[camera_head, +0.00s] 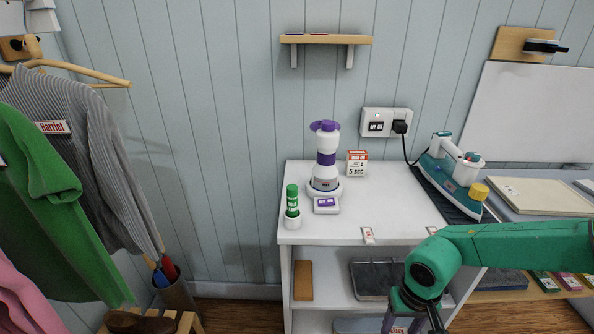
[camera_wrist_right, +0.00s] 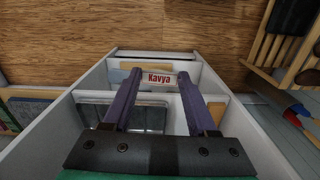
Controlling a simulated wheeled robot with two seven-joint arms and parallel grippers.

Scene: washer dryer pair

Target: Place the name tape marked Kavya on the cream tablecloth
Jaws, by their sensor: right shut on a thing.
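The name tape marked Kavya (camera_wrist_right: 158,78) is a small white strip with red lettering. It sits between the purple fingertips of my right gripper (camera_wrist_right: 157,80), which is shut on it. In the head view my right gripper (camera_head: 408,318) is at the bottom edge, in front of the white shelf unit, with its fingertips mostly cut off. I cannot make out a cream tablecloth in either view. My left gripper is not in view.
The white shelf unit (camera_head: 350,232) holds a purple-and-white device (camera_head: 325,165), a green glue stick (camera_head: 292,200) and a teal iron (camera_head: 450,170). Metal trays lie on its shelves. Garments, one tagged Harriet (camera_head: 53,127), hang at left. Wood floor (camera_wrist_right: 190,25) is clear beside the unit.

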